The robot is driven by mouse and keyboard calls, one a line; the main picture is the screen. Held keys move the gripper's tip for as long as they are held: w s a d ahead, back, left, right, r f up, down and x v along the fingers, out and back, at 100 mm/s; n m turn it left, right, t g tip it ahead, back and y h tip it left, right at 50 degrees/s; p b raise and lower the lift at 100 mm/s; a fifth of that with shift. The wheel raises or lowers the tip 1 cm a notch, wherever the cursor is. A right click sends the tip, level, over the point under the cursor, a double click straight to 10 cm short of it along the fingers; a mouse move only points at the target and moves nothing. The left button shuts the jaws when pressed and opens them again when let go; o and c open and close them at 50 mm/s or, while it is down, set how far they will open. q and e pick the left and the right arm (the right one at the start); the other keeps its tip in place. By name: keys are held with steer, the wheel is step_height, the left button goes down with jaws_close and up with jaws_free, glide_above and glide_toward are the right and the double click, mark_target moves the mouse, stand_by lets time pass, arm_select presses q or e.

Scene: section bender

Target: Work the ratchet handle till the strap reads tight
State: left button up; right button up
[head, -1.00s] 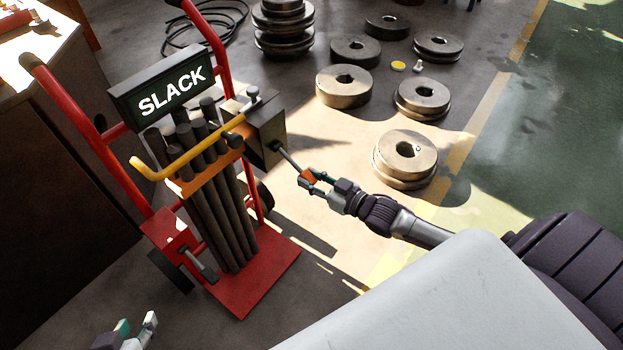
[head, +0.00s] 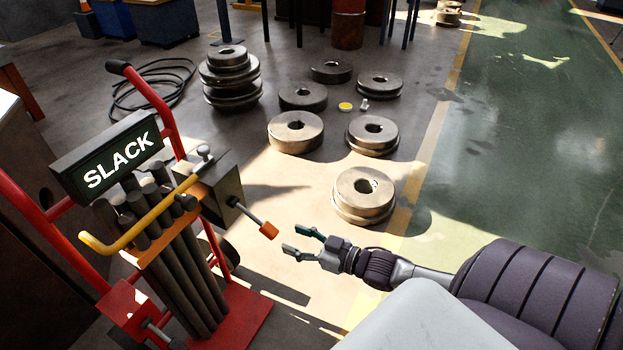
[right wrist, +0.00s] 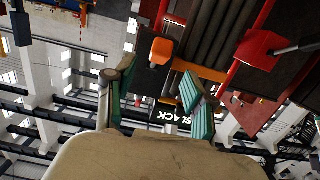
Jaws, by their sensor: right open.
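The sign (head: 115,158) on the red hand truck reads SLACK. Below it a yellow bent bar (head: 140,222) crosses a bundle of dark bars (head: 185,290). The ratchet handle, a thin rod with an orange grip (head: 269,230), sticks out of the dark ratchet box (head: 215,187) to the lower right. My right gripper (head: 302,243) is open and empty, its fingertips just right of the grip and apart from it. In the right wrist view the orange grip (right wrist: 162,50) shows beyond the open fingers (right wrist: 160,84). My left gripper is out of view.
The red hand truck (head: 240,315) stands on the floor at the left. Several thick metal discs (head: 365,190) lie on the floor behind my right gripper, some stacked (head: 230,75). A coiled black cable (head: 150,85) lies at the back left. The green floor (head: 530,150) at right is clear.

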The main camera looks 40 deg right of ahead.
mark_target(272, 230)
steer(key=shift+v, duration=2.3)
steer(key=w+a+m+b, duration=0.1)
steer(key=w+m, duration=0.2)
steer(key=m, duration=0.9)
steer(key=w+a+m+t+b, duration=0.1)
steer(key=w+m, duration=0.3)
steer(key=m, duration=0.8)
steer(key=w+a+m+b, duration=0.2)
steer(key=w+m, duration=0.2)
steer(key=m, duration=0.8)
steer(key=shift+a+f, duration=0.3)
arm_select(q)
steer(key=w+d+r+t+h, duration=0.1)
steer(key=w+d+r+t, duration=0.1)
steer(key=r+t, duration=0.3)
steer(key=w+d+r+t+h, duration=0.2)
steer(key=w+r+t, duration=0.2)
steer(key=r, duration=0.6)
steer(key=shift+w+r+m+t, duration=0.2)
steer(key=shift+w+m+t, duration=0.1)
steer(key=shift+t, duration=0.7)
arm_select(e)
steer(key=shift+w+a, duration=0.2)
steer(key=shift+w, duration=0.25)
